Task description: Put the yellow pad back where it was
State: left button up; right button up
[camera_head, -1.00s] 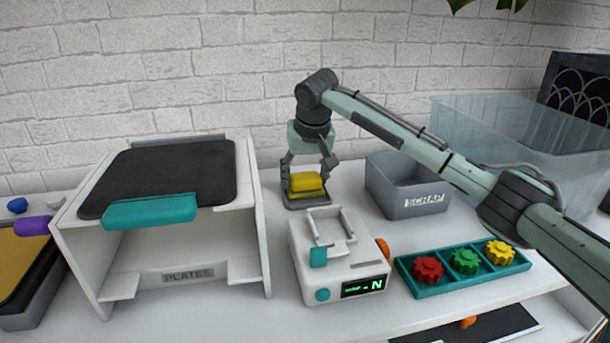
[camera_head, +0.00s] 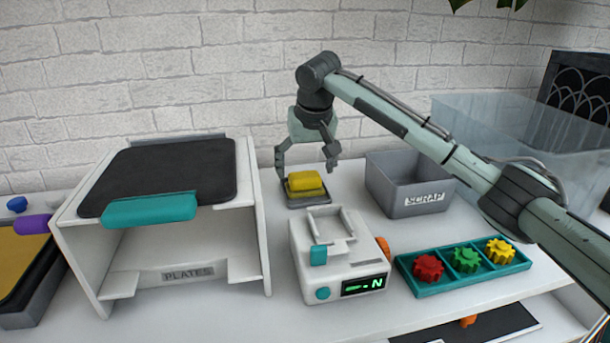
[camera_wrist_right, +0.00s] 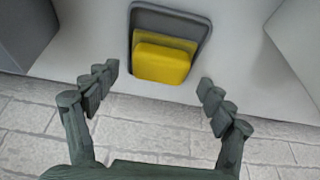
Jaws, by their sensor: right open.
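The yellow pad (camera_head: 307,181) rests on a small dark grey tray (camera_head: 311,201) at the back of the table, behind the white device. In the right wrist view the yellow pad (camera_wrist_right: 163,62) sits inside the outline of the grey tray (camera_wrist_right: 201,42), with a flatter yellow part beside its block. My right gripper (camera_head: 307,171) is open and empty above the pad, its fingers spread to either side and apart from it. The wrist view shows the open fingertips (camera_wrist_right: 158,92) with nothing between them. My left gripper is not in view.
A white device (camera_head: 338,262) with a lit display stands in front of the pad. The grey SCRAP bin (camera_head: 408,201) is to its right, and a white PLATES stand (camera_head: 258,225) to its left. A teal tray (camera_head: 413,284) holds red, green and yellow gears.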

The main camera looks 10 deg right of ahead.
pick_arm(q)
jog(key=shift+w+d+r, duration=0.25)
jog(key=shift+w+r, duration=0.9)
pick_arm(e)
jog(key=v, duration=0.9)
jog(key=shift+r, duration=0.15)
